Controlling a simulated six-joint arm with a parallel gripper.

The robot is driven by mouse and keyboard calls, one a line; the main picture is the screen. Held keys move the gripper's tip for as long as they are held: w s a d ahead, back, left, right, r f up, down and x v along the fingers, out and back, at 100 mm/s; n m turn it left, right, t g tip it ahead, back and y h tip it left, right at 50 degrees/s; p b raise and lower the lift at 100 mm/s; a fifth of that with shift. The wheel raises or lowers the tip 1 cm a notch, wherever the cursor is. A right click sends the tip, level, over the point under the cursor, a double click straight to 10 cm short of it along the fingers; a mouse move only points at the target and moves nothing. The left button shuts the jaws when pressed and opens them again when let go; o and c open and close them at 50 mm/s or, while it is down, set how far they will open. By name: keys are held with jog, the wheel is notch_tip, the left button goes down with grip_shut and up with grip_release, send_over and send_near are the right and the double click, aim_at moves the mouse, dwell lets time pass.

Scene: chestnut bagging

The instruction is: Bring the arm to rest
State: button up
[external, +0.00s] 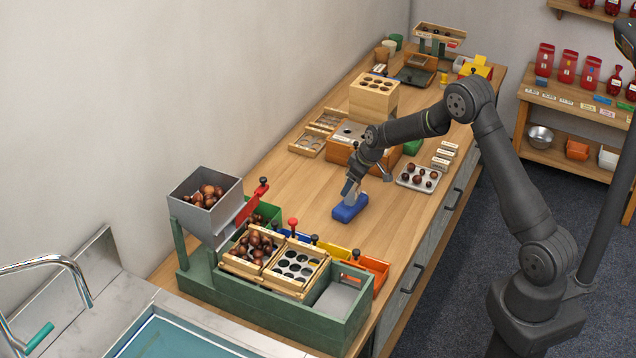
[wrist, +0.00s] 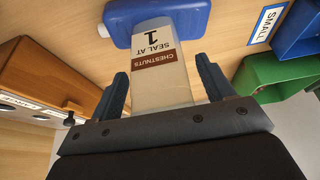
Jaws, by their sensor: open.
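My arm reaches from the right over the wooden bench, bent down at the wrist. My gripper (external: 352,186) is low above a blue holder (external: 350,208) in the middle of the bench. In the wrist view, my gripper (wrist: 163,82) is open, with one dark finger on each side of a pale bag (wrist: 165,85) labelled "CHESTNUTS SEAL AT 1". The bag stands against the blue holder (wrist: 172,18). Gaps show between the fingers and the bag. The bag's lower end is hidden behind the gripper's body.
A green sorter (external: 315,312) with a grey chestnut hopper (external: 205,215) stands at the front. A chestnut tray (external: 419,178) lies at right. Bare bench lies left of the blue holder.

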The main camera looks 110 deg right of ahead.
jog(key=shift+w+d+r, duration=0.1)
jog(key=shift+r, duration=1)
